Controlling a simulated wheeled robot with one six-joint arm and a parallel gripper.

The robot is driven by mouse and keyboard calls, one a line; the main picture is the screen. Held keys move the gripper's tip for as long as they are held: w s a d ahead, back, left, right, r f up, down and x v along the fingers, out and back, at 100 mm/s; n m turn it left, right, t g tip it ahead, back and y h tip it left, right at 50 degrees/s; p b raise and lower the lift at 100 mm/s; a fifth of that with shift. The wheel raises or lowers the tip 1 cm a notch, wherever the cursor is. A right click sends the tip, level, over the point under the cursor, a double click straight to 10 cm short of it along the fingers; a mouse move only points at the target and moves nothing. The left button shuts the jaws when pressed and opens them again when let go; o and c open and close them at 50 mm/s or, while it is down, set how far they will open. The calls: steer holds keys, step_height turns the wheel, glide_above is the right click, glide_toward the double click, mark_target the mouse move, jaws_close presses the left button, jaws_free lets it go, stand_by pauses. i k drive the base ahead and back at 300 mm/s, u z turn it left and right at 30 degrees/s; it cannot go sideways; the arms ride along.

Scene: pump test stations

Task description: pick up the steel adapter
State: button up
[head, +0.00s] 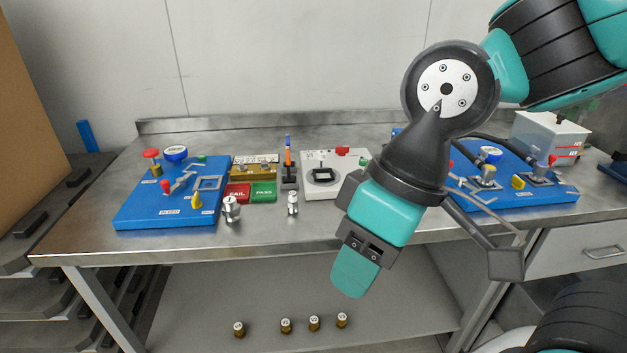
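Two silver metal fittings stand near the front edge of the steel bench. A wider, shorter-looking fitting (231,208) is in front of the red FAIL pad, and a slimmer fitting (293,203) is to its right. I cannot tell for sure which is the steel adapter. My gripper (354,275) hangs to the right of both, pointing down at the bench's front edge in the picture. It is apart from both fittings. It shows side on, so the gap between its fingers is hidden. I see nothing held in it.
A blue board (160,212) with valves stands left, another blue board (530,194) right, partly behind my arm. Between them are a red FAIL pad (236,193), green PASS pad (264,191) and white fixture (325,185). Several brass fittings (286,325) stand on the lower shelf.

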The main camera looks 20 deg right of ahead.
mark_target(293, 199)
steer(key=u, duration=0.5)
steer(key=k, duration=0.6)
steer(key=u, duration=0.7)
steer(key=i, duration=1.15)
steer(key=z, duration=0.9)
steer(key=i, duration=0.25)
steer(key=z, duration=0.25)
